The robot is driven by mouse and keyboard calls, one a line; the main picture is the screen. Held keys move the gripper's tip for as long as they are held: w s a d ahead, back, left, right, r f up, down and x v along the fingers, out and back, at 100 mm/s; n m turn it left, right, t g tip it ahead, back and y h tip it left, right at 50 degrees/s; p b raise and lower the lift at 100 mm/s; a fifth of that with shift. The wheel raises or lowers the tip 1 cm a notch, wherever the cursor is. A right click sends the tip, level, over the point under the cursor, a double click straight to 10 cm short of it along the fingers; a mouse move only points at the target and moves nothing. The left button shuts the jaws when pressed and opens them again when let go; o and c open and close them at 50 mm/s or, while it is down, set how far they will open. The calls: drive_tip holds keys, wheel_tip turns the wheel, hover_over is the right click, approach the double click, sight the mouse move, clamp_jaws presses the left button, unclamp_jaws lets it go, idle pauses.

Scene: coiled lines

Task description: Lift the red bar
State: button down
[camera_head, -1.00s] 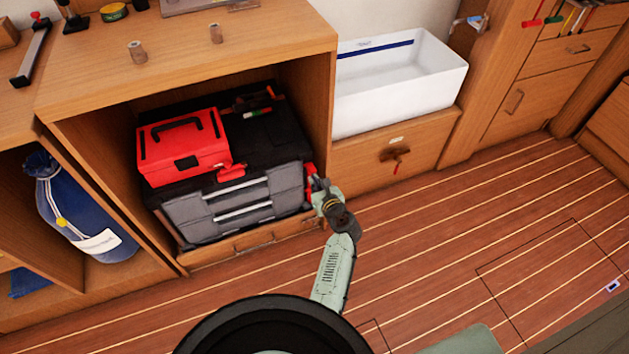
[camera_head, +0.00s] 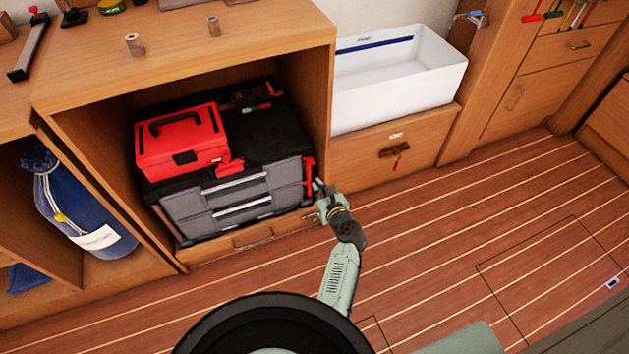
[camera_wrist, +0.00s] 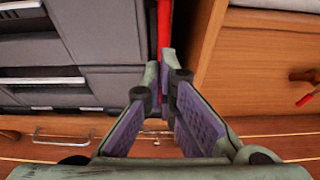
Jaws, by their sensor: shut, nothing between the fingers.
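The red bar (camera_head: 309,173) is upright at the right side of the grey and black toolbox (camera_head: 232,202), inside the open cupboard. In the wrist view the red bar (camera_wrist: 164,28) runs vertically just beyond the fingertips, between the toolbox and the cupboard's wooden side. My gripper (camera_head: 318,187) is in front of the toolbox's lower right corner. In the wrist view my gripper (camera_wrist: 161,74) has its fingertips together with nothing between them. The bar's lower part is hidden behind the fingers.
A red case (camera_head: 182,150) sits on the toolbox. The cupboard's right wall (camera_head: 323,115) stands close beside the bar. A white basin (camera_head: 398,85) is to the right, above a wooden drawer (camera_head: 365,160).

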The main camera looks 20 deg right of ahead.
drive_tip(key=v, duration=0.6)
drive_tip(key=shift+s+f, duration=0.1)
idle(0.4)
